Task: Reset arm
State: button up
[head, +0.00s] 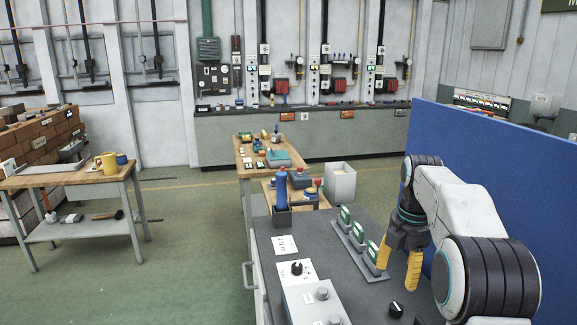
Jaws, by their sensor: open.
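My gripper (399,262) hangs from my white and dark arm at the right of the head view. Its two yellow fingertips point down and stand apart, with nothing seen between them. It is over the right part of the dark-topped bench (330,232). A row of small green and white blocks (357,234) stands on a grey strip just left of the gripper. The left finger is close to the nearest block; I cannot tell if they touch.
A blue panel (490,185) stands behind my arm at the right. A control box (312,298) and black knob (396,309) are on the bench near me. A blue bottle (281,188) stands at its far end. Wooden tables (70,180) stand left, with open green floor between.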

jog(key=s+a+r+m+t, duration=0.1)
jog(key=s+a+r+m, duration=0.15)
jog(key=s+m, duration=0.4)
jog(key=s+a+r+m+t, duration=0.15)
jog(key=s+a+m, duration=0.25)
jog(key=s, duration=0.6)
jog(key=s+a+f+m, duration=0.1)
jog(key=s+f+m, duration=0.2)
jog(key=s, duration=0.3)
jog(key=s+a+f+m+t, duration=0.1)
jog(key=s+f+m, duration=0.2)
jog(key=s+m, duration=0.2)
jog(key=shift+s, duration=1)
